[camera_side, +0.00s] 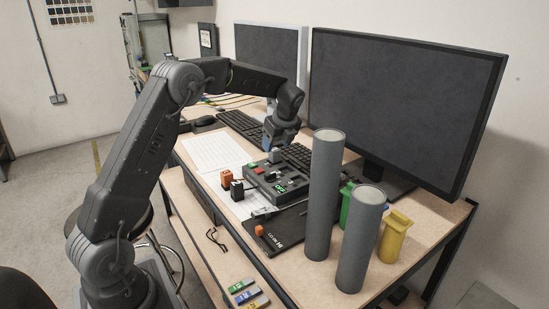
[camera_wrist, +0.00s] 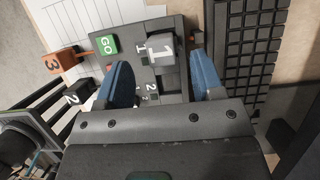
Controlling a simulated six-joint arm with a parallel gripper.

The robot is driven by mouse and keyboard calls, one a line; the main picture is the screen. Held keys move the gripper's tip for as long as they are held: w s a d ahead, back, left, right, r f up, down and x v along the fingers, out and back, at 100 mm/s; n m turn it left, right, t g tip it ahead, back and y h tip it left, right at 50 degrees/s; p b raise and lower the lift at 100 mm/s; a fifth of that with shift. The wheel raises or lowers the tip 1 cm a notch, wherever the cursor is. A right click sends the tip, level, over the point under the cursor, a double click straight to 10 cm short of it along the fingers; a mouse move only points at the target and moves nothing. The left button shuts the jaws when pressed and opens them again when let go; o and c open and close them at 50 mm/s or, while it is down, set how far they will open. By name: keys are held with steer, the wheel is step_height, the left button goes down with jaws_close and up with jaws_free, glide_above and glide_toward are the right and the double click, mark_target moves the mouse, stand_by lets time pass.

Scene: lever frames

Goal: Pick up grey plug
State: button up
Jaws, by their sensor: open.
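The grey plug, marked 1 (camera_wrist: 163,48), stands on the dark board (camera_wrist: 124,30) in the wrist view. It also shows as a small grey block on the board in the side view (camera_side: 274,156). My gripper (camera_wrist: 162,70) is open, with one blue finger on each side of the plug's line in the wrist view. No contact with the plug is visible. In the side view my gripper (camera_side: 272,143) is low over the far end of the board, close by the plug. The exact gap in height cannot be told.
An orange plug marked 3 (camera_wrist: 62,60) and a black plug marked 2 (camera_wrist: 78,93) stand beside the board. A keyboard (camera_wrist: 262,50) lies close on the right. Tall grey cylinders (camera_side: 325,190) and a monitor (camera_side: 400,105) stand on the desk.

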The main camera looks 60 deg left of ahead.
mark_target(275, 149)
steer(key=x, duration=0.4)
steer(key=shift+f, duration=0.1)
steer(key=shift+c, duration=0.3)
steer(key=c, duration=0.9)
steer(key=shift+c, duration=0.2)
